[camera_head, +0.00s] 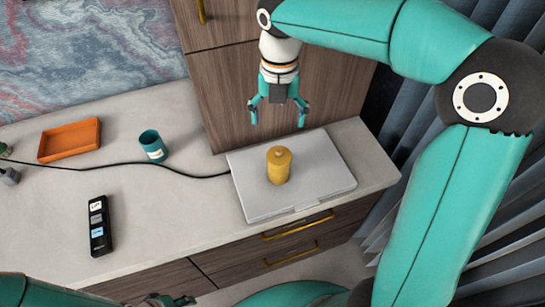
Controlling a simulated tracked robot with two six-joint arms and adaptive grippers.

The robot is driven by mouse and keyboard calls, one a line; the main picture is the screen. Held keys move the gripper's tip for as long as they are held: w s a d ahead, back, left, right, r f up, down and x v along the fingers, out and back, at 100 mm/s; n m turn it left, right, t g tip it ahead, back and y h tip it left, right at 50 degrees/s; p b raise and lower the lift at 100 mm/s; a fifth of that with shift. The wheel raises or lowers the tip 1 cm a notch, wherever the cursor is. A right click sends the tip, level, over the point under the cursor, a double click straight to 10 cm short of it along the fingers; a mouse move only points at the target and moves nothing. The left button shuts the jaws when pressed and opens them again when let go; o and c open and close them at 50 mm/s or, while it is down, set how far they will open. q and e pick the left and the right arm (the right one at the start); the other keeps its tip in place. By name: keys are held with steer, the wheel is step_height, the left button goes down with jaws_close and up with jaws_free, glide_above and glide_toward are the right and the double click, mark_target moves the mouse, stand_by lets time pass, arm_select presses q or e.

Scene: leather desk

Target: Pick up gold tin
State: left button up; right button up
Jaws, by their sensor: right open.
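The gold tin (279,166) is a small upright cylinder with a lid. It stands on a closed light grey laptop (321,179) on the desk. My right gripper (277,119) hangs above and behind the tin, fingers pointing down and spread apart with nothing between them. It does not touch the tin. My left gripper (166,300) shows only as a dark sliver at the bottom edge; its fingers cannot be made out clearly.
An orange tray (69,141), a teal cup (153,146) and a black remote-like device (99,226) stand to the left. A black cable (95,163) runs to the laptop. A wooden cabinet (240,88) rises behind the laptop. The desk's front middle is clear.

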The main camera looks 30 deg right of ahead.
mark_target(279, 160)
steer(key=f, duration=1.6)
steer(key=shift+s+d, duration=0.15)
steer(key=shift+d, duration=0.1)
steer(key=shift+c, duration=0.3)
steer(key=c, duration=1.2)
